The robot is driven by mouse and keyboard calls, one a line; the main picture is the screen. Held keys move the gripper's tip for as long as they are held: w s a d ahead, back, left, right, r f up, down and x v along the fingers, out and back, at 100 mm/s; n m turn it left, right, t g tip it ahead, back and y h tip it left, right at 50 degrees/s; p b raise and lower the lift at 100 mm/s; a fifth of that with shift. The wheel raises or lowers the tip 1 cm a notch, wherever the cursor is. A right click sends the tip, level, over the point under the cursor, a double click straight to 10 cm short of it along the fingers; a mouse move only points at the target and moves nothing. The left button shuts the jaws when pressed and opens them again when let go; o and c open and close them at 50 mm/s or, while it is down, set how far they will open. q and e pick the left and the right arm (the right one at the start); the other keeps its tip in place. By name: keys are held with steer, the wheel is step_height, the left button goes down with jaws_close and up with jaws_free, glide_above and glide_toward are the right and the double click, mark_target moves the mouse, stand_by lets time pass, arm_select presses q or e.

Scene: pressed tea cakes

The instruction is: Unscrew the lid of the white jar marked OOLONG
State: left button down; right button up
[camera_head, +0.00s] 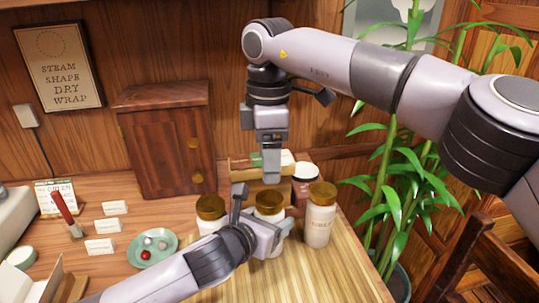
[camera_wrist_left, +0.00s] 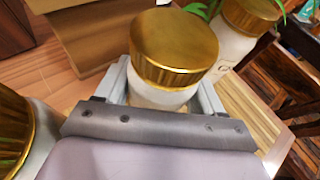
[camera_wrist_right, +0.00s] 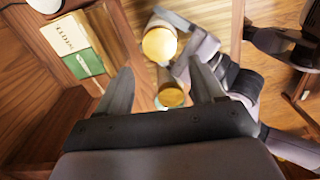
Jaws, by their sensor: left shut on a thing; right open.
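Three white jars with gold lids stand in a row on the table. My left gripper (camera_head: 268,230) is shut around the body of the middle jar (camera_head: 270,215), below its gold lid (camera_wrist_left: 175,45). The held jar stands upright; its label is hidden. The right jar (camera_head: 319,222) bears small print that I cannot read, and the left jar (camera_head: 210,213) is partly covered by my left arm. My right gripper (camera_head: 270,172) points down, open and empty, above and behind the middle jar. In the right wrist view gold lids show beyond its fingers (camera_wrist_right: 163,85).
A dark jar with a white top (camera_head: 305,180) stands behind the right jar. A wooden cabinet (camera_head: 168,145) is at the back left. A plant (camera_head: 395,180) stands at right.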

mark_target(269, 198)
steer(key=m, duration=0.3)
steer(key=shift+f, duration=4)
